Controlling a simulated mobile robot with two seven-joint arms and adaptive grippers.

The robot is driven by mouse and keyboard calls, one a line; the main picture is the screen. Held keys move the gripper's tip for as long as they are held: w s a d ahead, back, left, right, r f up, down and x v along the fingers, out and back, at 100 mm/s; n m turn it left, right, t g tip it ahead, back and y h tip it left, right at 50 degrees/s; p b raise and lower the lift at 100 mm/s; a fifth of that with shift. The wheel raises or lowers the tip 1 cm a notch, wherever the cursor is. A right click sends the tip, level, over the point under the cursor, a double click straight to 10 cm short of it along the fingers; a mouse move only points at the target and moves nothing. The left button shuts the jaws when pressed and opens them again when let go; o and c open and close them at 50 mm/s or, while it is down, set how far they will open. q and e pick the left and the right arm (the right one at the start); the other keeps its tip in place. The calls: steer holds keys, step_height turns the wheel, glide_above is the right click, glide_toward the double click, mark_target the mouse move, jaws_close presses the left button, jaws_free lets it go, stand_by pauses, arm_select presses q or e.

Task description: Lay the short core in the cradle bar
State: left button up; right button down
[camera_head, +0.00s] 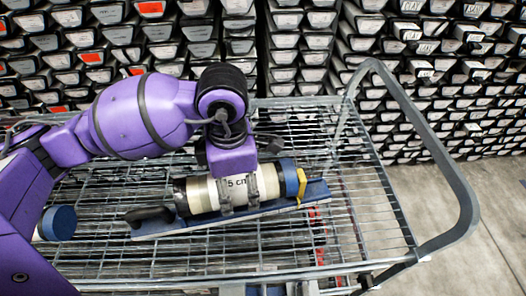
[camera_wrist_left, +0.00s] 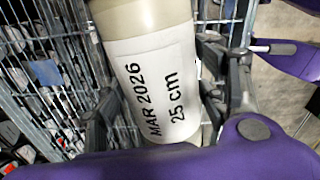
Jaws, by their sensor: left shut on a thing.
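The short core (camera_head: 206,194) is a cream cylinder with a white label, a blue cap at its right end and a dark left end. In the left wrist view its label (camera_wrist_left: 157,85) reads "MAR 2026" and "25 cm". My left gripper (camera_head: 239,191) points down and is shut on the core's middle, a finger on each side. The cradle bar (camera_head: 276,205) is a long blue bar with a dark grip at its left and a yellow piece at its right end. The core lies lengthwise along or just over it; I cannot tell whether they touch. My right gripper is not in view.
The bar is on a wire-mesh cart (camera_head: 360,235) with a raised tubular handle (camera_head: 455,190) at right. Another blue-capped cylinder (camera_head: 60,223) lies at left, partly hidden by my arm. Racks of stacked core trays (camera_head: 300,50) fill the back. The mesh right of the bar is clear.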

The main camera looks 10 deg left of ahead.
arm_select(q)
steer(key=shift+w+d+f, duration=0.2)
steer(key=shift+w+f, duration=0.15)
steer(key=shift+f, duration=1.55)
steer(key=shift+f, duration=0.1)
steer(key=shift+f, duration=0.15)
steer(key=o, duration=2.1)
steer(key=shift+s, duration=0.1)
step_height(320, 180, up, 12)
steer(key=shift+r, duration=0.15)
